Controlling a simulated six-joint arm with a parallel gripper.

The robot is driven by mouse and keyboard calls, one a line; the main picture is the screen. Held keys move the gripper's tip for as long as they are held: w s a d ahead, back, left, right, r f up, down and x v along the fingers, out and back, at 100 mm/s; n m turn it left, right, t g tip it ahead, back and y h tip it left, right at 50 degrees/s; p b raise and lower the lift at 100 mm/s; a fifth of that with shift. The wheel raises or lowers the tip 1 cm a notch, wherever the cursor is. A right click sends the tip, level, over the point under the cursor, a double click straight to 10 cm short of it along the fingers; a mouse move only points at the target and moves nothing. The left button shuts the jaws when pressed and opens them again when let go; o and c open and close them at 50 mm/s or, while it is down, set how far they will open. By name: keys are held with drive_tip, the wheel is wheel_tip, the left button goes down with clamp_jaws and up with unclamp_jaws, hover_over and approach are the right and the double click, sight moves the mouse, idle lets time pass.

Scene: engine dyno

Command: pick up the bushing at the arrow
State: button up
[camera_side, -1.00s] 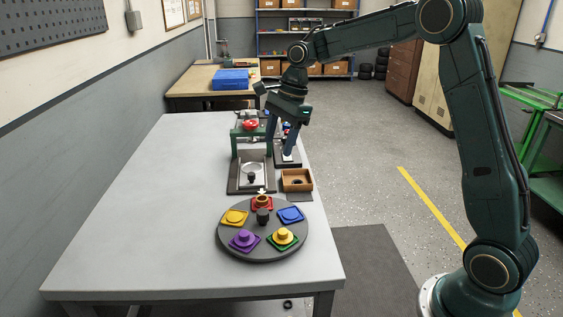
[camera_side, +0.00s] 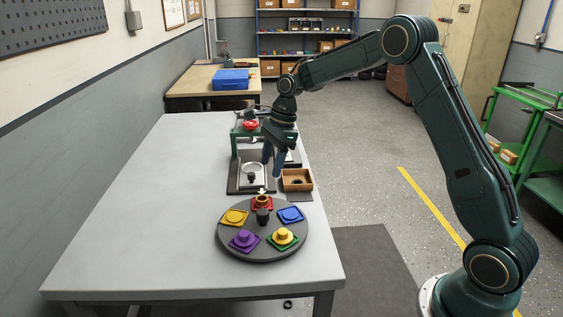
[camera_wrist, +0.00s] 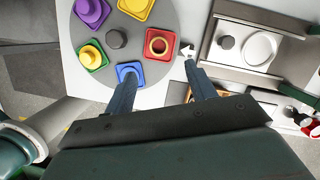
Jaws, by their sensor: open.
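A round grey turntable (camera_side: 262,251) stands at the near end of the bench. A copper-brown ring-shaped bushing (camera_side: 262,199) sits on a red square pad at its far edge, with a small white arrow (camera_side: 262,191) beside it. In the wrist view the bushing (camera_wrist: 159,45) shows its open bore, on the red pad (camera_wrist: 167,57); the arrow (camera_wrist: 187,50) is just right of it. My gripper (camera_side: 271,168) is open and empty, pointing down above and beyond the bushing. Its fingertips (camera_wrist: 160,71) spread to either side below the bushing in the wrist view.
The turntable also carries a purple part (camera_side: 244,237), a yellow part on a green pad (camera_side: 282,235), a yellow pad (camera_side: 235,217), a blue pad (camera_side: 290,214) and a dark centre knob (camera_side: 262,216). A wooden box (camera_side: 297,181) and a green press (camera_side: 236,138) stand behind. The bench's left is clear.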

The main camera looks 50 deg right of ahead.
drive_tip(key=shift+x, duration=2.3)
drive_tip(key=shift+x, duration=2.55)
drive_tip(key=shift+s, duration=0.1)
drive_tip(key=shift+c, duration=0.5)
drive_tip(key=c, duration=1)
